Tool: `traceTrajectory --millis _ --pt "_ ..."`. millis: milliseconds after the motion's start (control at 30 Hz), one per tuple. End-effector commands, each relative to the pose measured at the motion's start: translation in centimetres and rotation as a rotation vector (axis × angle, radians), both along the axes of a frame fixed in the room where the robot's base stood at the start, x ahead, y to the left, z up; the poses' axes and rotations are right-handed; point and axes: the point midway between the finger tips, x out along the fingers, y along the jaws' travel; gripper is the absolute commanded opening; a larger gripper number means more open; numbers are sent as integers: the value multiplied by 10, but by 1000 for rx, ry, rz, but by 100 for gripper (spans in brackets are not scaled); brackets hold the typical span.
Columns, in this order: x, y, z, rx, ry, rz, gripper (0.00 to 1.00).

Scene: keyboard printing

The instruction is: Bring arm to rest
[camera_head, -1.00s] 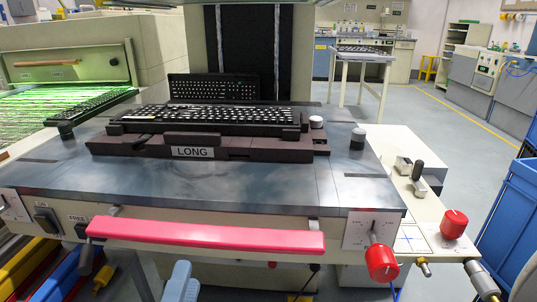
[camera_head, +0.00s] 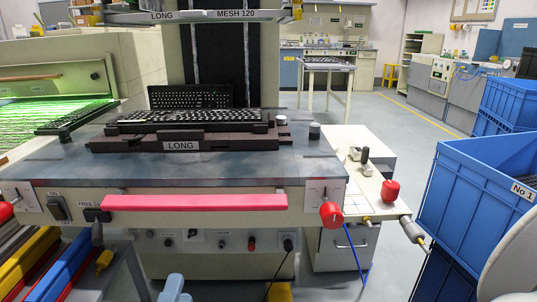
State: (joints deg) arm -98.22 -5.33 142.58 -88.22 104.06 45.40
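No gripper shows in the head view. A light blue-grey piece (camera_head: 173,288) at the bottom edge may be part of my arm; its shape is cut off by the frame. The printing machine (camera_head: 80,172) stands ahead with a black keyboard (camera_head: 190,117) lying in a dark fixture marked LONG (camera_head: 235,143). A pink-red bar (camera_head: 195,202) runs along the machine's front edge. The screen frame marked LONG MESH 120 (camera_head: 190,16) is raised above the keyboard.
Blue crates (camera_head: 480,185) stand at the right, one marked No.1. Red knobs (camera_head: 331,214) and a side shelf with a lever (camera_head: 365,157) project at the machine's right. A green-lit conveyor (camera_head: 25,118) carries a keyboard at the left. Open floor (camera_head: 395,150) lies behind right.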

Motion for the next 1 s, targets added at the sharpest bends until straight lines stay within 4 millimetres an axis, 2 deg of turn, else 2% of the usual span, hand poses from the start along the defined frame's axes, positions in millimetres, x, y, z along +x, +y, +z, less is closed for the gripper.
traceTrajectory --millis 33,167,367,467,600,800,1000 --pt "5 -4 7 -5 20 -25 36" --pt "20 -18 11 -22 80 -97 36" --pt "46 -51 19 -43 206 -238 36" --pt "59 -74 25 -43 292 -332 36" --pt "76 -119 37 -17 468 -501 36" --pt "80 -182 53 103 752 -726 36" --pt "68 -222 74 321 995 -882 36"
